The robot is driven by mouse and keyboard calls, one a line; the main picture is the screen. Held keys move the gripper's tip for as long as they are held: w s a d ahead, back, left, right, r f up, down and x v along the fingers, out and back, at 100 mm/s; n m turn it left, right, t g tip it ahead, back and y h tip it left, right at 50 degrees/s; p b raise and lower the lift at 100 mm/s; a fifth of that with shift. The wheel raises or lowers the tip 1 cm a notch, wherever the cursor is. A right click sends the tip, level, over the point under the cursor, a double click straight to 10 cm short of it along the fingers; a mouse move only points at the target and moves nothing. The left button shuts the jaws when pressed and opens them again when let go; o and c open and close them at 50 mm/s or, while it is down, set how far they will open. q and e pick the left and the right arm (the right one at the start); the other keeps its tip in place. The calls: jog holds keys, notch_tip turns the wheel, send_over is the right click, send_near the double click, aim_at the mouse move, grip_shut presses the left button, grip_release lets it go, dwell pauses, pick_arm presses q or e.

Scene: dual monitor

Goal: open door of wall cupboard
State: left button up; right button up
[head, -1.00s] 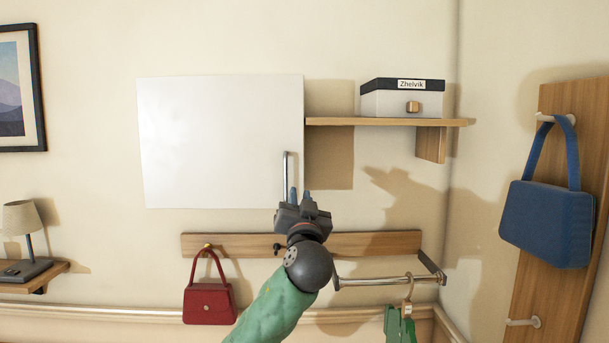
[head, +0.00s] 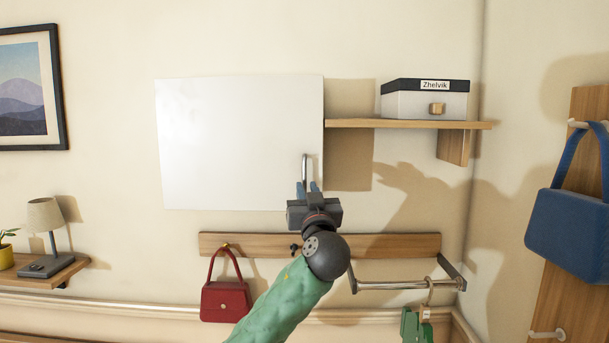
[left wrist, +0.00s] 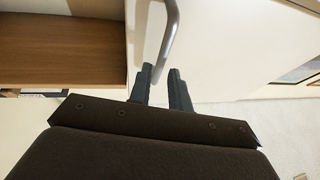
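The wall cupboard is a white box with a flat white door (head: 240,140), which looks shut. A grey upright bar handle (head: 304,168) sits near the door's lower right corner. My left gripper (head: 307,188) is at the handle's lower end, with its two fingers pointing up. In the left wrist view, the curved handle (left wrist: 171,35) comes down to the fingertips of my left gripper (left wrist: 160,75). The fingers are apart, with a gap between them, and the bar's end appears in line with that gap. Whether they touch it is unclear. My right gripper is not in view.
Right of the cupboard, a wooden shelf (head: 400,123) carries a labelled box (head: 425,100). Below are a peg board (head: 390,243) with a red handbag (head: 226,300), and a metal rail (head: 405,285). A blue bag (head: 570,233) hangs at the right. The wall before the door is free.

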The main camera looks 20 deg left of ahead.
aim_at(305, 182)
pick_arm(q)
jog(key=shift+p+x, duration=1.05)
jog(key=shift+x, duration=1.2)
jog(key=shift+f, duration=0.15)
jog(key=shift+c, duration=0.2)
grip_shut()
